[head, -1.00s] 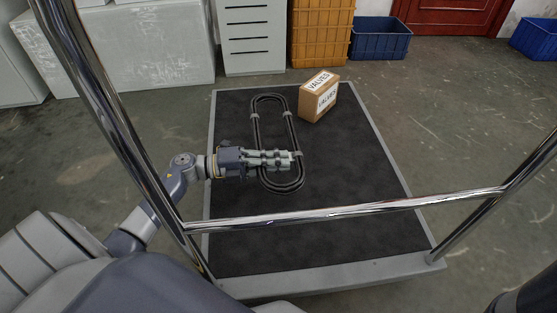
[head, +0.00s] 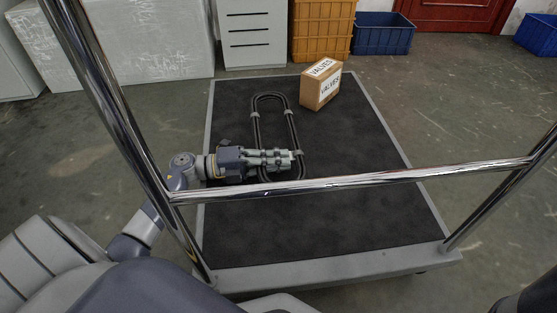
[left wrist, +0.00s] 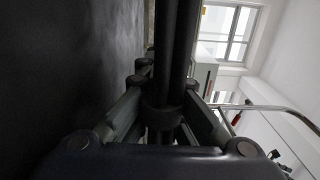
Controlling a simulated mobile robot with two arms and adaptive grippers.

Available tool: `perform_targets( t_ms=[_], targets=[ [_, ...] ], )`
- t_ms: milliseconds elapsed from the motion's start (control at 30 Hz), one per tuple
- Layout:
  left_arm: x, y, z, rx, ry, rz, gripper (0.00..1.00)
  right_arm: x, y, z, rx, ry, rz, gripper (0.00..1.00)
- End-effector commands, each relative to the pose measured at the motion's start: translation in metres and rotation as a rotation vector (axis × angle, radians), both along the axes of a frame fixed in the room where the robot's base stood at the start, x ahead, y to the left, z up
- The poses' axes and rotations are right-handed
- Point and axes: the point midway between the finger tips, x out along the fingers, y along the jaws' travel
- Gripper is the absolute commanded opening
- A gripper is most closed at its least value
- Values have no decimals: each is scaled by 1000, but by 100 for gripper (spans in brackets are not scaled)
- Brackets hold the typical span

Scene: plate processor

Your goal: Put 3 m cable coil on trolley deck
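The 3 m cable coil (head: 291,125) is a long black loop with grey ties. In the head view it is over the trolley deck (head: 350,140), left of the middle, lying about flat; I cannot tell whether it touches the deck. My left gripper (head: 292,160) is shut on the coil's near part. In the left wrist view the black cable (left wrist: 175,50) runs between the two fingers, and the dark deck surface (left wrist: 75,70) is close on the left. The coil's near end is partly hidden by the trolley handle. My right gripper is not in view.
A cardboard VALVES box (head: 320,90) stands on the deck right of the coil's far end. The chrome trolley handle (head: 400,176) crosses in front of the deck. The deck's right and near parts are bare. Blue crates and an orange crate (head: 318,30) stand behind.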

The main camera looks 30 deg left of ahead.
Motion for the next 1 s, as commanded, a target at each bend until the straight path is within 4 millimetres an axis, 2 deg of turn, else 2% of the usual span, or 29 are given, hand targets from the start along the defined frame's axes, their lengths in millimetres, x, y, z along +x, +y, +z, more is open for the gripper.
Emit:
perform_targets(
  t_ms=[33,100,233,667,767,1000],
  targets=[
    [-3,-3,-22,10,29,3,0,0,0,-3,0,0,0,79],
    [-3,-3,-23,8,29,3,0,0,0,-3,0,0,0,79],
    [-3,-3,-23,8,29,4,30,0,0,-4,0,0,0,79],
    [-8,2,-25,10,34,4,30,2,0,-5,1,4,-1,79],
    [-17,14,-23,12,30,2,30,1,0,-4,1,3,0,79],
    [-47,57,-14,16,15,3,30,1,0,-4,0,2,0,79]
  ],
)
